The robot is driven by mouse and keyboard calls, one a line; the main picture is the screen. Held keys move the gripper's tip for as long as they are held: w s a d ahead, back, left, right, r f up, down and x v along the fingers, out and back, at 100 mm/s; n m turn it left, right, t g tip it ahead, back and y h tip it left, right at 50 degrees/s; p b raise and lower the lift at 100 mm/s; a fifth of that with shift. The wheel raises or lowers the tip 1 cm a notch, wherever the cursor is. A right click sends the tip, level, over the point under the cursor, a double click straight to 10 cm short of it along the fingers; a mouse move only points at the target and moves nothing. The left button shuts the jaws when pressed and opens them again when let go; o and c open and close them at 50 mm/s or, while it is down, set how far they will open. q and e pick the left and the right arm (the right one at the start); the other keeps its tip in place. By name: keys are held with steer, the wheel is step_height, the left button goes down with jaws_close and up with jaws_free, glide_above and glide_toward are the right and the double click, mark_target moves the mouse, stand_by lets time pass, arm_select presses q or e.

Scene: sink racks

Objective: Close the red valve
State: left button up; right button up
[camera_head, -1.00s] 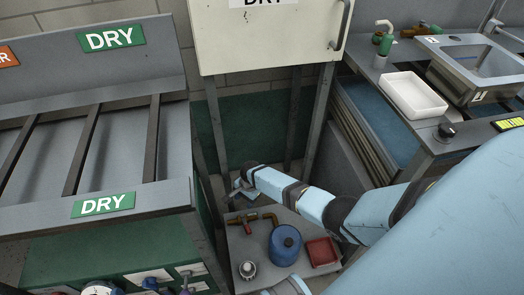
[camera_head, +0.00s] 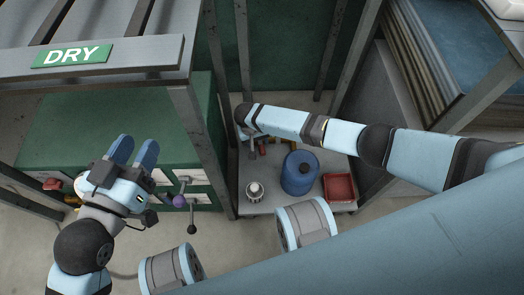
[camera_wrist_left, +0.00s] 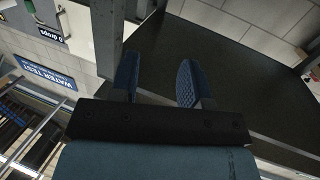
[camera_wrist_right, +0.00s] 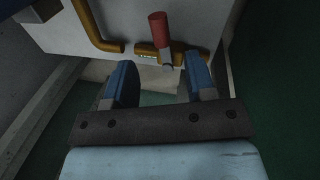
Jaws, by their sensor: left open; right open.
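In the head view the red handle (camera_head: 263,146) is small and partly hidden by my right arm. My right gripper (camera_wrist_right: 157,70) is open and empty; its fingers lie on either side of the valve in the picture, and I cannot tell whether they touch it. In the head view my left gripper (camera_head: 136,146) is raised in front of the green cabinet, open and empty, away from the valve; it also shows in the left wrist view (camera_wrist_left: 158,66).
The cart (camera_head: 246,177) also carries a blue canister (camera_head: 299,176), a red tray (camera_head: 339,187) and a small round white item (camera_head: 255,191). The green cabinet (camera_head: 80,115) and its table leg (camera_head: 200,130) stand left of the cart. A shelf of panels stands right.

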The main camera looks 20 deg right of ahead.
mark_target(261, 149)
steer(key=f+b, duration=0.1)
steer(key=f, duration=0.2)
steer(key=d+f+b, duration=0.1)
steer(key=f+b, duration=0.1)
steer(key=f, duration=0.1)
steer(key=shift+d+f, duration=0.2)
steer(key=shift+f, duration=0.3)
arm_select(q)
steer(key=m, duration=0.1)
steer(key=w+m+t, duration=0.1)
steer(key=a+m+h, duration=0.1)
steer(key=shift+w+a+r, duration=0.1)
steer(key=shift+w+r, duration=0.15)
steer(key=shift+w, duration=0.15)
arm_select(e)
steer(key=shift+s, duration=0.1)
jaws_close()
